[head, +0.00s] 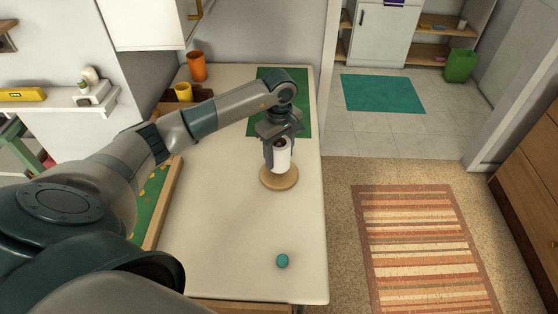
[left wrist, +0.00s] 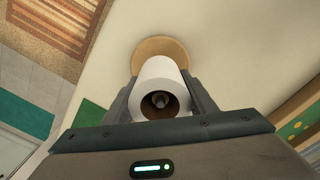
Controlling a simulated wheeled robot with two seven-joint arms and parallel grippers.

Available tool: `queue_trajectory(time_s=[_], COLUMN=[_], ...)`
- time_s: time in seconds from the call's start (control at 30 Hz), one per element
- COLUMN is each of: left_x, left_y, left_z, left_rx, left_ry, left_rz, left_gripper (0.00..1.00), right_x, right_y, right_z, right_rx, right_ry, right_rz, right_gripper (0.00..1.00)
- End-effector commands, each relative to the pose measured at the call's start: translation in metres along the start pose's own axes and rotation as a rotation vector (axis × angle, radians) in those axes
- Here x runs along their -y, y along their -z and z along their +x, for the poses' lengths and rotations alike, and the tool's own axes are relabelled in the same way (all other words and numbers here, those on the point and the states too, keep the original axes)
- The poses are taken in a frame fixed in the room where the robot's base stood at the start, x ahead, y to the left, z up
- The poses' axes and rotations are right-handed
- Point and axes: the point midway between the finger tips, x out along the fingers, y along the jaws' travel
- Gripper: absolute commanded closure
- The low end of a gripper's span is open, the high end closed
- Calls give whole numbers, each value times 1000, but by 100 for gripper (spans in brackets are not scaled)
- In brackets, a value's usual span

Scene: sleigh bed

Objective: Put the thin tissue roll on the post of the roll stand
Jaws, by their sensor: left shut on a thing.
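The thin tissue roll (head: 283,156) is white and upright in my left gripper (head: 279,144), whose fingers are shut on its two sides. The roll stand (head: 279,182) has a round wooden base on the table, directly below the roll. In the left wrist view I look down into the roll (left wrist: 150,77). The tip of a grey post (left wrist: 159,101) shows inside its brown core, so the roll appears to be around the post. The stand's base (left wrist: 155,47) shows behind the roll. I cannot tell whether the roll touches the base. My right gripper is not in view.
The pale table (head: 225,228) has free room in front of the stand. A teal ball (head: 282,261) lies near the front. A green mat (head: 300,118) lies behind my gripper. A green-floored tray (head: 161,207) is at the left.

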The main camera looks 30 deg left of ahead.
Motion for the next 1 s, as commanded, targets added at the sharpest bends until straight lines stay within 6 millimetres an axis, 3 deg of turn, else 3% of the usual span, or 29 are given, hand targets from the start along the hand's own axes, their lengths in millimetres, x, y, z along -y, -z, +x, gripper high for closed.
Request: queue_trajectory(time_s=[0.3,0.73,0.77,0.8,0.83,1.0], left_x=[1,0,0,0,1,1], left_y=[-1,0,0,0,0,0], left_z=[31,36,35,35,35,35], left_rx=[1,-1,0,0,0,0], left_ry=[2,1,1,1,1,1], left_rz=[0,0,0,0,0,0], left_gripper=[71,71,44,34,30,30], right_x=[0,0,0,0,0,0], right_y=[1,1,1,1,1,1], right_z=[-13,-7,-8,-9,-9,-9], right_rx=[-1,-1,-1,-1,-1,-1], right_ry=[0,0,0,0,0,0], right_rz=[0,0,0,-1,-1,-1], right_gripper=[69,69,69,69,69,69])
